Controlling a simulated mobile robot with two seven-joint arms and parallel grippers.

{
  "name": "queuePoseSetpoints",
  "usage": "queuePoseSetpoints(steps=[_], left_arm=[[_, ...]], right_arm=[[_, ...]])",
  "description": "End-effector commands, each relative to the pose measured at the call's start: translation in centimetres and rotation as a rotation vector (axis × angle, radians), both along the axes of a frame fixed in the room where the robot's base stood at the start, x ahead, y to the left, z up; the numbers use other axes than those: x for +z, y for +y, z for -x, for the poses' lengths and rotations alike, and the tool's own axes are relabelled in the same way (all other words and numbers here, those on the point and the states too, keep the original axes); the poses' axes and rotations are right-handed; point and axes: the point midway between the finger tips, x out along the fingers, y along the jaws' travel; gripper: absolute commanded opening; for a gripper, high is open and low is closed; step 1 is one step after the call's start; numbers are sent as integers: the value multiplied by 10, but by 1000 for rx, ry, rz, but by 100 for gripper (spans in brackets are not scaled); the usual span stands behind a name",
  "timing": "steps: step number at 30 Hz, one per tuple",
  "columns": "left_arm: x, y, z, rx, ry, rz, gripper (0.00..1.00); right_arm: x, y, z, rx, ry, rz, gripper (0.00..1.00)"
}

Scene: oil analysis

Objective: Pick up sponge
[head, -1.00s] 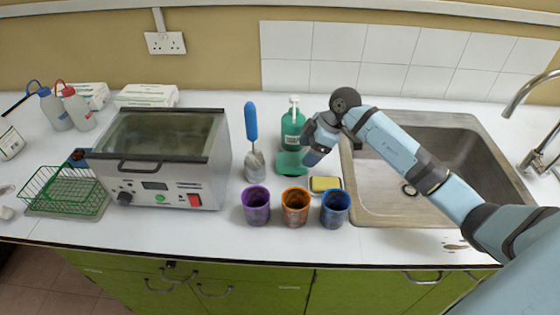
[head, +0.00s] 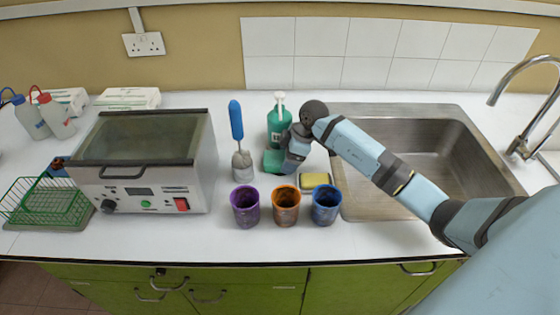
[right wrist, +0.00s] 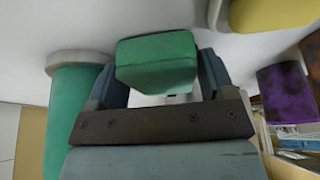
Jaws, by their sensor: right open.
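A green block-shaped sponge (head: 273,162) lies on the counter in front of the green soap bottle (head: 279,124). My right gripper (head: 284,163) is down at the sponge's right side in the head view and partly hides it. In the right wrist view the sponge (right wrist: 157,62) shows between the two spread fingers of my right gripper (right wrist: 160,80). The fingers are open, one on each side of it. I cannot tell whether they touch it. My left gripper is not in view.
A yellow bar (head: 315,181) on a small dish lies to the right. Purple (head: 245,206), orange (head: 286,207) and blue (head: 325,205) cups stand in front. A blue-handled brush (head: 237,122) stands left, beside the metal bath (head: 150,175). The sink (head: 410,150) is right.

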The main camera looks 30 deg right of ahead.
Motion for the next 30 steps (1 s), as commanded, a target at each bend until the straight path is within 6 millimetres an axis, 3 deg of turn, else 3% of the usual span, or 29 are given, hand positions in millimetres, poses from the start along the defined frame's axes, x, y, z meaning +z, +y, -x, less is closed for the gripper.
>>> queuePoseSetpoints(steps=[1,4,17,26,30], left_arm=[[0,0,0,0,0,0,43],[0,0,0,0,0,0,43],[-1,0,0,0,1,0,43],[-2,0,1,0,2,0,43],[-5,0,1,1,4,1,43]], right_arm=[[0,0,0,0,0,0,69],[0,0,0,0,0,0,47],[2,0,0,0,0,0,42],[34,-1,-1,1,-3,2,42],[33,-23,14,-2,4,5,42]])
